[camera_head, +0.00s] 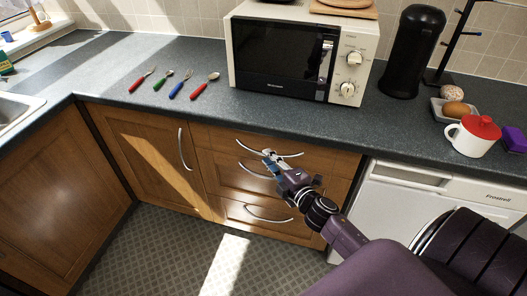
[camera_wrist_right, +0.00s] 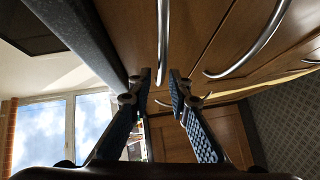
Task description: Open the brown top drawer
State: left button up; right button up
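The brown top drawer (camera_head: 318,158) is in the wooden unit below the worktop, under the microwave, and looks shut. Its curved metal handle (camera_head: 285,155) also shows in the right wrist view (camera_wrist_right: 162,40). My right gripper (camera_head: 268,156) is at the drawer front, by this handle. In the right wrist view its two fingers (camera_wrist_right: 160,75) are apart, with the handle lined up in the gap between the tips. I cannot tell whether they touch it. My left gripper is not in view.
Two lower drawers have similar handles; the bottom one (camera_head: 268,216) is clear of my gripper. A cupboard (camera_head: 150,150) stands left and a white appliance (camera_head: 385,205) right. The worktop (camera_head: 120,105) overhangs the drawers. The floor (camera_head: 170,250) in front is clear.

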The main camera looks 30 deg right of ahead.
jog(key=w, duration=0.4)
jog(key=shift+d+f, duration=0.15)
jog(key=shift+f, duration=0.15)
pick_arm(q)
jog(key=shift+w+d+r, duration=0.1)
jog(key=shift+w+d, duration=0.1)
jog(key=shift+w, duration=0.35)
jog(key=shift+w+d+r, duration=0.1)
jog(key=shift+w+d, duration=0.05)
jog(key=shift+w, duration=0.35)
pick_arm(e)
grip_shut()
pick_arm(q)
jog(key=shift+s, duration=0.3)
